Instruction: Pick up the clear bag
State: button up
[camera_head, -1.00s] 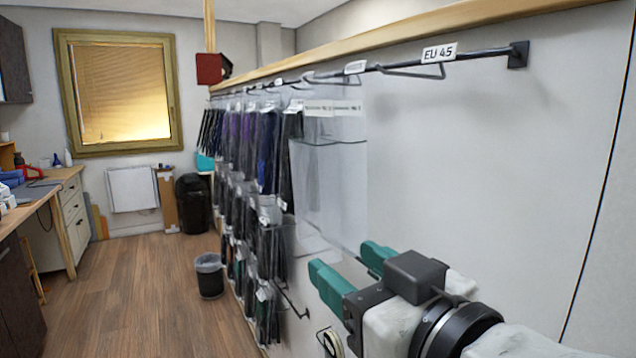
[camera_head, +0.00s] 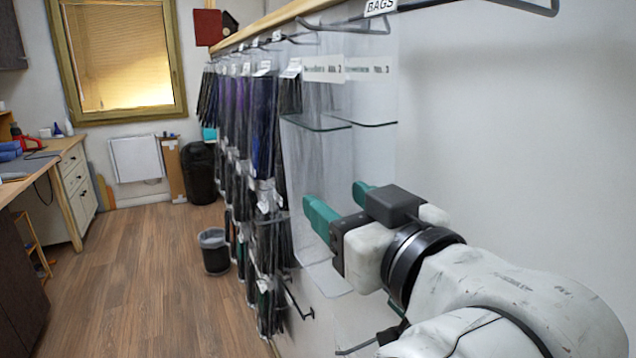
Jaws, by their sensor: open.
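Clear bags (camera_head: 372,103) hang from a hook on the rail at the wall, under a label reading "BAGS". They are see-through, with white printed header strips and a dark line across them. A second clear sheet (camera_head: 316,160) hangs just to the left, partly overlapping. My gripper (camera_head: 336,202) has teal fingers and is open, with nothing seen between them. It is in front of the lower part of the clear bags and hides some of it. I cannot tell whether the fingers touch the bags.
Several dark and purple packs (camera_head: 262,125) hang in rows left of the bags. An empty lower hook (camera_head: 298,302) sticks out from the wall. A waste bin (camera_head: 214,252) stands on the floor. The wooden floor (camera_head: 150,290) at left is clear.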

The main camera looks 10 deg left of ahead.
jog(key=shift+f+p+x, duration=0.2)
jog(key=shift+p+x, duration=0.65)
jog(key=shift+x, duration=2.45)
jog(key=shift+d, duration=0.15)
jog(key=shift+c, duration=0.3)
jog(key=c, duration=0.7)
jog(key=shift+o, duration=0.2)
jog(key=shift+r, duration=0.1)
